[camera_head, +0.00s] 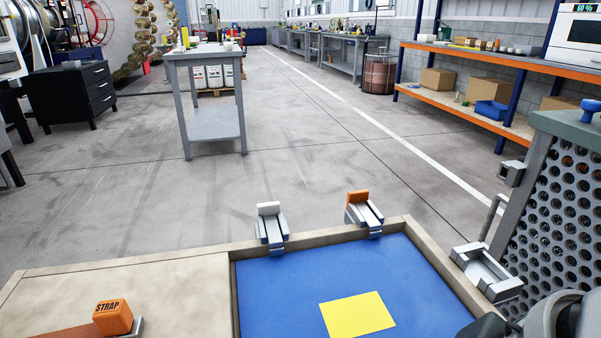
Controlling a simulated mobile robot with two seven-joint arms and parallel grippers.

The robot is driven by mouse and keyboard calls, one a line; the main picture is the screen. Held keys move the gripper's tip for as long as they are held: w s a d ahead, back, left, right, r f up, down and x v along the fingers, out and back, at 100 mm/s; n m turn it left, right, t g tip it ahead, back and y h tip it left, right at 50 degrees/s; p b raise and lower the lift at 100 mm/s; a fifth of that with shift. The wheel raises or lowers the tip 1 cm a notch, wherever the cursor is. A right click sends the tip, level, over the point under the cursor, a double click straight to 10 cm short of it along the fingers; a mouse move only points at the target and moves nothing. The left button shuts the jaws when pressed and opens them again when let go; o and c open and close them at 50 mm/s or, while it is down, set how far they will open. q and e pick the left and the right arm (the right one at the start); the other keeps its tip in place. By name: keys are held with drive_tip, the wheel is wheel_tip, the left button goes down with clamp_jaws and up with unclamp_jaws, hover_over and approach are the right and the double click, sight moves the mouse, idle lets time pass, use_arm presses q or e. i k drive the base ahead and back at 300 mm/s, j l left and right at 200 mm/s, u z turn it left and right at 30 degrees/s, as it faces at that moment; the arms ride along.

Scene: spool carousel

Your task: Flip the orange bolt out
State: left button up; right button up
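The orange bolt (360,205) is a small orange-topped block on a grey metal slide, mounted on the far rim of the blue-floored tray (290,290). Its orange end stands up on the outer side of the rim, and the slide reaches inward over the rim. A similar bolt with a pale grey top (269,220) sits to its left on the same rim. Nothing touches either bolt. A grey, rounded part of my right arm shows at the bottom right corner, far from the orange bolt; its fingertips cannot be made out. My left gripper is not in view.
A yellow square (357,314) lies on the blue floor. An empty metal bracket (487,272) sits on the right rim, near a perforated grey panel (555,215). An orange block marked STRAP (113,317) is at the lower left. Open concrete floor lies beyond the tray.

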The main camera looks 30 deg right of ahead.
sight(359, 198)
drive_tip(key=z, duration=1.35)
